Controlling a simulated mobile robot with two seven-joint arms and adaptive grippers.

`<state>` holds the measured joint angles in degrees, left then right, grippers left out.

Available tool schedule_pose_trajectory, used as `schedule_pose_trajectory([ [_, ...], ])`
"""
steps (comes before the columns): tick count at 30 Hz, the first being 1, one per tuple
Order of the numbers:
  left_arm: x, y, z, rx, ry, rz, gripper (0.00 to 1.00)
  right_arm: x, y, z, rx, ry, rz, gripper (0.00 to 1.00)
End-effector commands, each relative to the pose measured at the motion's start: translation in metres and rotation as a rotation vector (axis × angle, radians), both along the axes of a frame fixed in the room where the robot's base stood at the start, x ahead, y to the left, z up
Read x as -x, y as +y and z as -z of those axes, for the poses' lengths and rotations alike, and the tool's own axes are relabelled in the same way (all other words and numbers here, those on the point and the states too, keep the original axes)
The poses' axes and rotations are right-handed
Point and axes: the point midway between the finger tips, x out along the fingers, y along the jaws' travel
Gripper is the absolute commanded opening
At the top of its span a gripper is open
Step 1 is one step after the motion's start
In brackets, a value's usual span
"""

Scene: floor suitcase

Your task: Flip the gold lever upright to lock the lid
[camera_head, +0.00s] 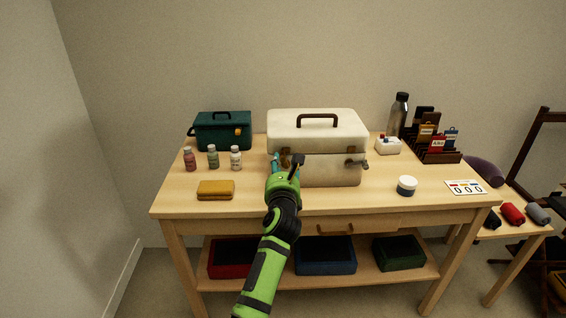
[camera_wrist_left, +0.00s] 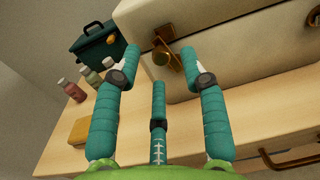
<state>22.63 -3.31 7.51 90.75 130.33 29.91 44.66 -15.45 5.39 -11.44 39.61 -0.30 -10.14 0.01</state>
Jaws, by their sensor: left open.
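A cream case (camera_head: 331,171) with a closed lid (camera_head: 318,130) and a dark top handle sits on the wooden table. A gold lever (camera_wrist_left: 190,68) on its front left latch (camera_wrist_left: 162,54) shows between my fingers in the left wrist view. It appears to stick out from the case front and not stand upright. My left gripper (camera_head: 286,160) is in front of this latch, partly hiding it in the head view. Its teal fingers (camera_wrist_left: 160,58) are open around the lever; contact cannot be told. A second latch (camera_head: 352,164) is on the case's right front. My right gripper is not in view.
A teal toolbox (camera_head: 222,132), several small bottles (camera_head: 236,158) and a mustard pouch (camera_head: 216,190) are left of the case. A white jar (camera_head: 407,186), card (camera_head: 466,187) and dark bottle (camera_head: 398,115) are right. The table front (camera_head: 350,200) is mostly clear.

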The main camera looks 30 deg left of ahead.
Motion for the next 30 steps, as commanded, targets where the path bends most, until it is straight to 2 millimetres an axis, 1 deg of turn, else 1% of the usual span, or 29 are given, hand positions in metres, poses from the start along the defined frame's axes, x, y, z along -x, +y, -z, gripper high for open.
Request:
schedule_pose_trajectory([
  [1, -0.008, 0.004, 0.000, -0.002, 0.000, 0.000, 0.43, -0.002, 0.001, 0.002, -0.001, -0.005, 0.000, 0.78],
  [3, -0.017, 0.009, 0.000, -0.001, 0.000, 0.000, 0.43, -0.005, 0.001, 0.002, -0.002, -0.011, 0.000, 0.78],
  [9, -0.032, 0.017, 0.001, -0.004, 0.002, 0.000, 0.43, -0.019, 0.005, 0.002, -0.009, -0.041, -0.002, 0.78],
  [13, -0.035, 0.018, 0.001, -0.003, 0.001, 0.001, 0.43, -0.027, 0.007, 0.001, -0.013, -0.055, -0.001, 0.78],
  [19, -0.035, 0.018, 0.001, -0.004, 0.002, 0.001, 0.43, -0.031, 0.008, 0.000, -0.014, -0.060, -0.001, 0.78],
  [20, -0.035, 0.018, 0.001, -0.004, 0.002, 0.001, 0.31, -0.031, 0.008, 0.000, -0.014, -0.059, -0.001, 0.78],
  [21, -0.035, 0.018, 0.001, -0.004, 0.002, 0.001, 0.15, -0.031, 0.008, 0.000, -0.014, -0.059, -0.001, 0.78],
  [22, -0.035, 0.018, 0.001, -0.004, 0.002, 0.001, 0.03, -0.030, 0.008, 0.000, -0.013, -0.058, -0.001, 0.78],
  [23, -0.035, 0.018, 0.001, -0.004, 0.002, 0.001, 0.00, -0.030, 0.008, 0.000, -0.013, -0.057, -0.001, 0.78],
  [28, -0.035, 0.018, 0.000, -0.006, 0.002, 0.002, 0.00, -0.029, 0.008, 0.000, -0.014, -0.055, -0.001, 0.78],
  [30, -0.035, 0.017, -0.001, -0.016, 0.008, 0.002, 0.00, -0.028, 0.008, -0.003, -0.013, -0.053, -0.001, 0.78],
])
